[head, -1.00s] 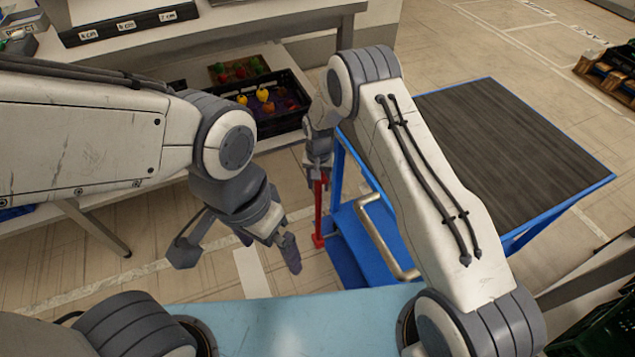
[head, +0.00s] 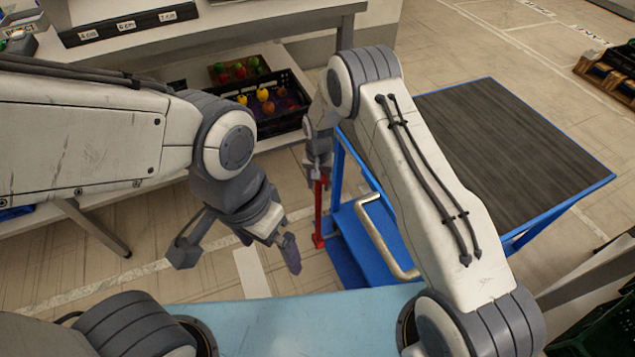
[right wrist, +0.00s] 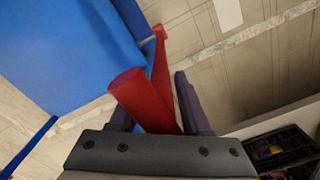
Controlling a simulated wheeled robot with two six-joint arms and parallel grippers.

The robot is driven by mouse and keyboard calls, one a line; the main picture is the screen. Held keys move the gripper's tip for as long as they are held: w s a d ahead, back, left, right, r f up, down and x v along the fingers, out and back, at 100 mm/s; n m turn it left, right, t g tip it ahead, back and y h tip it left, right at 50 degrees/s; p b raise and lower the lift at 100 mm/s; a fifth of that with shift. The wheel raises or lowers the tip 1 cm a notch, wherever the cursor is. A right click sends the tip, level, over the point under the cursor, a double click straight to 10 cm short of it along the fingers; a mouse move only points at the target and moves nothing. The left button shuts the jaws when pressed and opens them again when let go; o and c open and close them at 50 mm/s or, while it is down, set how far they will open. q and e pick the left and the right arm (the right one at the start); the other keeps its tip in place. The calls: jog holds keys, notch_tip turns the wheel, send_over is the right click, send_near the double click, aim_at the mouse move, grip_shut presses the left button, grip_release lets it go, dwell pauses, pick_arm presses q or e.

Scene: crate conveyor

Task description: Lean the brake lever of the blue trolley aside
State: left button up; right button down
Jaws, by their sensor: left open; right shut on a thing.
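The blue trolley (head: 356,240) stands to the right of centre in the head view, with a dark ribbed deck (head: 510,150) and a pale metal handle (head: 385,240). Its red brake lever (head: 319,215) rises close to upright at the trolley's left edge. My right gripper (head: 319,176) is shut on the lever's upper part. In the right wrist view the red lever (right wrist: 145,100) passes between the two dark fingers, and the blue trolley (right wrist: 70,50) fills the upper left. My left gripper (head: 278,243) is open and empty, left of the lever.
A black crate with colourful fruit (head: 262,128) stands on a low shelf behind the grippers. A white bench (head: 215,30) is at the back left. A light blue surface (head: 270,325) lies in front. Floor shows left of the lever.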

jog(key=shift+s, duration=0.1)
jog(key=shift+s+p, duration=0.4)
jog(key=s+d+f+t+b, duration=0.1)
jog(key=s+d+t+b, duration=0.1)
jog(key=s, duration=0.6)
jog(key=shift+s+d+f+t+y, duration=0.15)
jog(key=shift+d+t+y, duration=0.15)
jog(key=shift+d+y, duration=0.15)
jog(key=c, duration=0.6)
grip_release()
